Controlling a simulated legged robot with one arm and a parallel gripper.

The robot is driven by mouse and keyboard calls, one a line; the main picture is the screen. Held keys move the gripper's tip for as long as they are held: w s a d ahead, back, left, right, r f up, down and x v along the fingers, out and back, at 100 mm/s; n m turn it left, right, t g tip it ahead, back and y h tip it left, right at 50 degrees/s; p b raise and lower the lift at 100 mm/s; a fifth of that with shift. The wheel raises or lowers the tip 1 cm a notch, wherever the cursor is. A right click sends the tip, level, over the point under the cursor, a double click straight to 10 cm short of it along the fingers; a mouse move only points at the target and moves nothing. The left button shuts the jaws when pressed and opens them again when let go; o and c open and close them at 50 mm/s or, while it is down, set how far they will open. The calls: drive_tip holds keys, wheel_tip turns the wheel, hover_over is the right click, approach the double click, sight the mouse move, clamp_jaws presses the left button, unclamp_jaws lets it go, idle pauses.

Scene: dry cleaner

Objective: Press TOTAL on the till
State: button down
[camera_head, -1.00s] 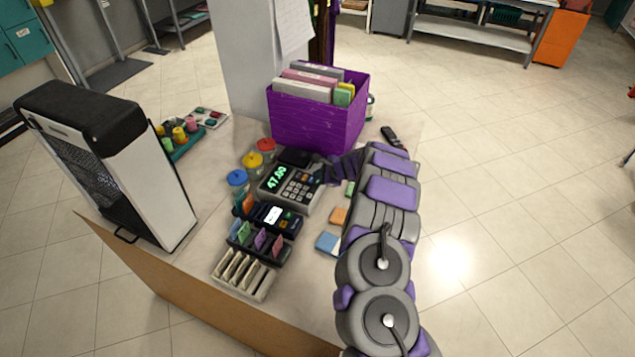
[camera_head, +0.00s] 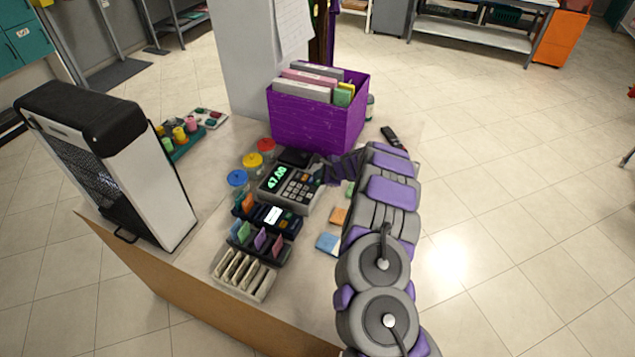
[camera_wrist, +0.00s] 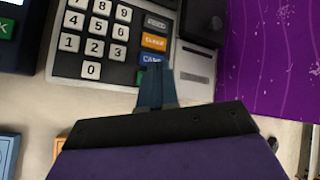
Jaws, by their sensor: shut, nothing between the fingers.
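The till (camera_head: 290,187) stands on the counter with a green display reading 47.00 and a keypad. In the wrist view its number keys (camera_wrist: 93,43) are at the left of my fingers. An orange key (camera_wrist: 154,42) and a blue key (camera_wrist: 152,59) are in the column just beyond my fingertips. My gripper (camera_wrist: 155,70) is shut and empty, its tips at the lower edge of the blue key. The fingers cover the spot below that key, and no TOTAL label is readable. Contact cannot be told. My gripper also shows at the till's right side in the head view (camera_head: 327,172).
A purple box (camera_head: 318,122) of folders stands behind the till. Blue, yellow and red-lidded jars (camera_head: 252,163) are at its left. A card terminal (camera_head: 272,217) and card holders (camera_head: 258,243) stand in front. Small cards (camera_head: 328,243) lie near my arm.

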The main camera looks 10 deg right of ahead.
sight(319, 183)
drive_tip(key=shift+f, duration=0.1)
idle(0.3)
drive_tip(key=shift+f+b, duration=0.3)
drive_tip(key=shift+b, duration=0.15)
drive_tip(key=shift+f+b, duration=0.35)
idle(0.5)
drive_tip(key=shift+r, duration=0.2)
drive_tip(key=shift+r+p, duration=0.45)
drive_tip(key=shift+r, duration=0.25)
drive_tip(key=shift+r+p, duration=1.6)
drive_tip(key=shift+r, duration=0.85)
